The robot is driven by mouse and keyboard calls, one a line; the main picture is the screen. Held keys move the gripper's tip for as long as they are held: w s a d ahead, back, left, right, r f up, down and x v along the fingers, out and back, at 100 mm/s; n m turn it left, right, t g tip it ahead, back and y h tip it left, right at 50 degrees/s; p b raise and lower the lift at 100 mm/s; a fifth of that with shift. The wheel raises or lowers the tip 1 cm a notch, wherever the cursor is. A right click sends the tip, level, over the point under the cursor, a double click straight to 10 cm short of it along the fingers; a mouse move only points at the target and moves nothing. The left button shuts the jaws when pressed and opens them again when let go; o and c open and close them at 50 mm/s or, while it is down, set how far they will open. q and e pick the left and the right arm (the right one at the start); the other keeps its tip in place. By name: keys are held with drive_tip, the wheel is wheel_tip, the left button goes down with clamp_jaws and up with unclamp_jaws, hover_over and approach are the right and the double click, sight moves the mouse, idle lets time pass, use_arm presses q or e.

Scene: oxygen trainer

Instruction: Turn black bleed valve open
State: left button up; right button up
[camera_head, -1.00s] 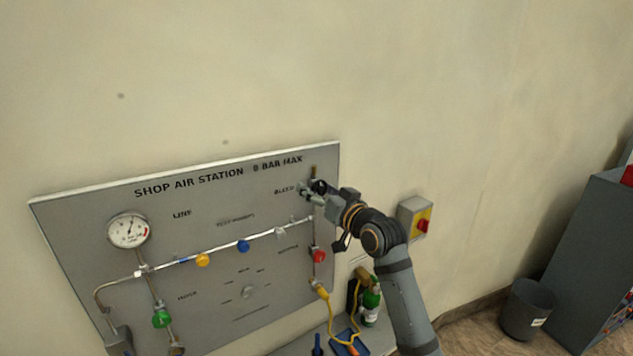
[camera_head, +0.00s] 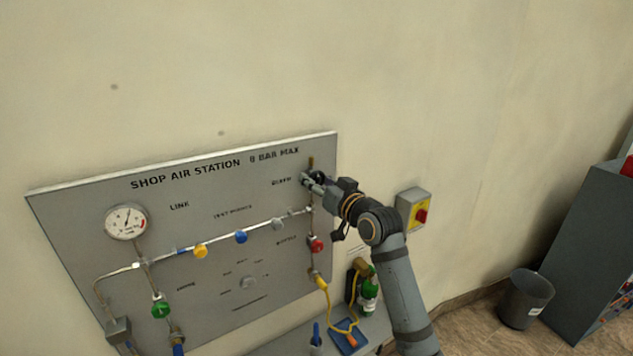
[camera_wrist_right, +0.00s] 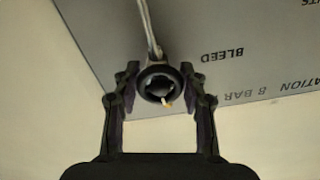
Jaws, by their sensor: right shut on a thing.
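The black bleed valve knob (camera_wrist_right: 159,83) is a round dark ring with a small orange-yellow mark at its edge. In the right wrist view it sits between the two fingers of my right gripper (camera_wrist_right: 160,88), which is shut on it. In the head view my right gripper (camera_head: 314,184) is at the upper right of the panel (camera_head: 90,240), beside the BLEED label, and mostly covers the knob. A thin metal pipe runs from the knob along the panel. My left gripper does not show in either view.
A gauge (camera_head: 126,222) and yellow (camera_head: 201,251), blue (camera_head: 241,237), green (camera_head: 160,308) and red (camera_head: 317,244) knobs are on the panel. A yellow box with a red switch (camera_head: 420,215) is on the wall right of my arm. A green bottle (camera_head: 369,293) stands below.

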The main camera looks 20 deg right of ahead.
drive_tip(key=n+b, duration=0.2)
drive_tip(key=n, duration=0.1)
drive_tip(key=shift+f, duration=0.15)
drive_tip(key=n+b, duration=0.2)
drive_tip(key=n, duration=0.2)
drive_tip(key=shift+d+n+b, duration=0.1)
drive_tip(key=shift+n+b, duration=0.2)
drive_tip(key=shift+n, duration=0.1)
drive_tip(key=n+b, duration=0.2)
drive_tip(key=n, duration=0.2)
drive_tip(key=shift+n, duration=0.3)
drive_tip(key=n+b, duration=0.1)
drive_tip(key=n, duration=0.3)
drive_tip(key=shift+n+b, duration=0.3)
drive_tip(key=shift+b, duration=0.1)
drive_tip(key=n+b, duration=0.1)
drive_tip(key=n, duration=0.3)
drive_tip(key=shift+r, duration=0.2)
drive_tip(key=n+b, duration=0.1)
drive_tip(key=n, duration=0.4)
drive_tip(key=shift+b, duration=0.4)
drive_tip(key=n+b, duration=0.1)
drive_tip(key=n, duration=0.4)
drive_tip(key=shift+r+n+b, duration=0.1)
drive_tip(key=shift+n+b, duration=0.55)
drive_tip(key=shift+n, duration=1.65)
